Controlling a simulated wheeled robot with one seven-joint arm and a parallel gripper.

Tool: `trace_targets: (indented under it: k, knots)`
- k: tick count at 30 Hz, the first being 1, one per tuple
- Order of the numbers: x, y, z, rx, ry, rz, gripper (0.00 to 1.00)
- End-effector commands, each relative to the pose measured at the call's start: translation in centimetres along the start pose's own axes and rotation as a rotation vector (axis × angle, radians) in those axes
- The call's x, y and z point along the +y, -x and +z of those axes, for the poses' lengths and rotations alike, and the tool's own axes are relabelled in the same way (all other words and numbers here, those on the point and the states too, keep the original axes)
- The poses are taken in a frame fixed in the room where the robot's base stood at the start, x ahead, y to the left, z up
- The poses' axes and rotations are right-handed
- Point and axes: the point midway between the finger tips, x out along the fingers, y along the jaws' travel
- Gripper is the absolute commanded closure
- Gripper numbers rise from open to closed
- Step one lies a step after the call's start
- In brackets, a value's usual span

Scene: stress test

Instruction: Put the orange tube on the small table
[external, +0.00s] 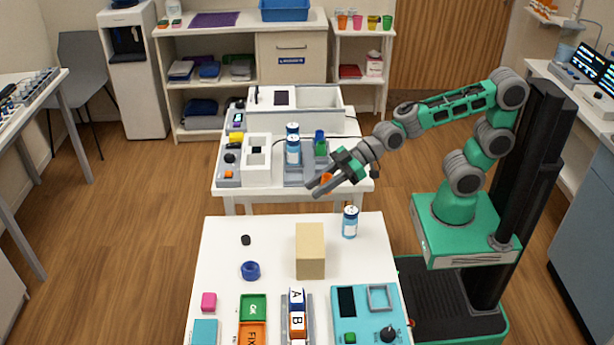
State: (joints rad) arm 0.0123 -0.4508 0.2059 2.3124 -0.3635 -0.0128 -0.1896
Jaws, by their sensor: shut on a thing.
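My gripper (319,186) reaches left and down from the green arm, above the gap between the front white table (220,235) and the middle white table (364,186). It is shut on a small orange thing (327,178), which shows between the fingers; this looks like the orange tube. Most of it is hidden by the fingers. I cannot tell which table is the small table. A narrow white stand (359,33) with cups is against the back wall.
The middle table holds devices and a grey rack (302,176) with bottles. The front table's left rear is mostly clear.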

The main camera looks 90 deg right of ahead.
Motion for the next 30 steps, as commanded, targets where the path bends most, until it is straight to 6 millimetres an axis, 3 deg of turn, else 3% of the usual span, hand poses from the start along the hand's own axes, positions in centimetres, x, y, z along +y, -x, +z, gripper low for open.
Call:
trace_targets:
  k: [10, 15, 22, 24, 30]
  knots:
    - [1.6, -9.8, 0.1, -0.007, -0.001, -0.003, 1.0]
    - [2.2, -13.7, 2.0, -0.005, -0.002, 0.0, 1.0]
    - [2.6, -16.4, 3.3, -0.004, -0.001, 0.0, 1.0]
    - [2.6, -17.1, 4.6, -0.005, -0.001, 0.0, 1.0]
    - [2.6, -17.5, 5.4, 0.001, -0.001, 0.001, 1.0]
